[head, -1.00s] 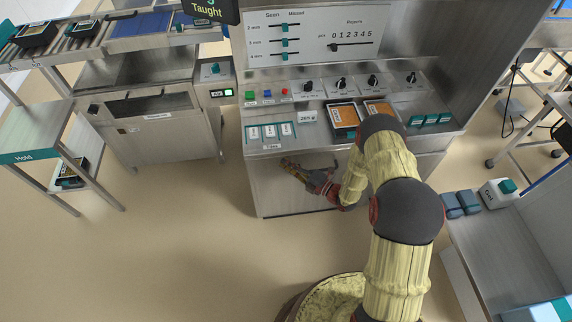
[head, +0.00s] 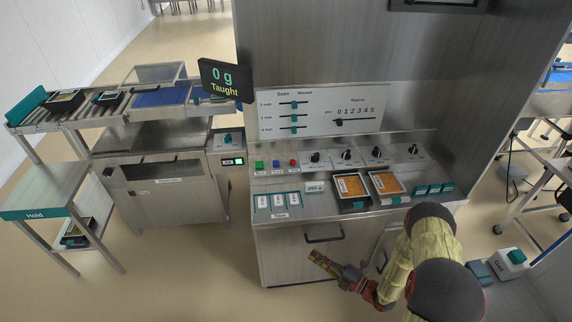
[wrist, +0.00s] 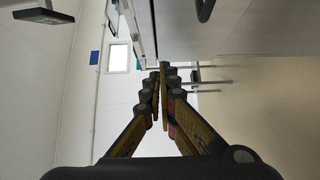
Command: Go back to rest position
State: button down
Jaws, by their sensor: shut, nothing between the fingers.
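My gripper (head: 322,262) is in front of the lower cabinet doors of the steel machine, below its control shelf. Its fingers are closed together and hold nothing. In the wrist view my gripper (wrist: 161,72) also shows its fingertips meeting, with the cabinet face close above and to the right. My arm is bent and comes from the lower right in the head view.
The machine's shelf (head: 300,213) carries two trays of orange food (head: 352,187), knobs and buttons. A cabinet handle (head: 324,235) is just above my gripper. A Hold table (head: 40,200) stands left, a side bench (head: 510,295) right. The floor (head: 190,275) at left front is clear.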

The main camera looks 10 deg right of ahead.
jog(key=s+a+f+n+g+y, duration=0.2)
jog(key=s+a+n+g, duration=0.4)
jog(key=s+n, duration=0.35)
jog(key=s+r+n+g+h, duration=0.2)
jog(key=s+r+n+g, duration=0.7)
jog(key=n, duration=0.6)
jog(key=s+d+r+n+h, duration=0.1)
jog(key=d+r+n+h, duration=0.25)
jog(key=r+n, duration=0.3)
jog(key=s+d+r+n+t+h, duration=0.1)
jog(key=s+d+r+n+h, duration=0.15)
jog(key=r+n+h, duration=0.4)
jog(key=d+r+n+h, duration=0.1)
jog(key=d+r+n, duration=0.3)
jog(key=r, duration=0.4)
jog(key=s+a+r+n+t+h, duration=0.1)
jog(key=r+t, duration=0.2)
jog(key=r, duration=0.5)
jog(key=s+a+r+n+t+h, duration=0.1)
jog(key=r+t, duration=0.3)
jog(key=r, duration=0.4)
jog(key=shift+s+a+r+n, duration=0.3)
jog(key=shift+a+r+n, duration=0.1)
jog(key=shift+a+n, duration=0.3)
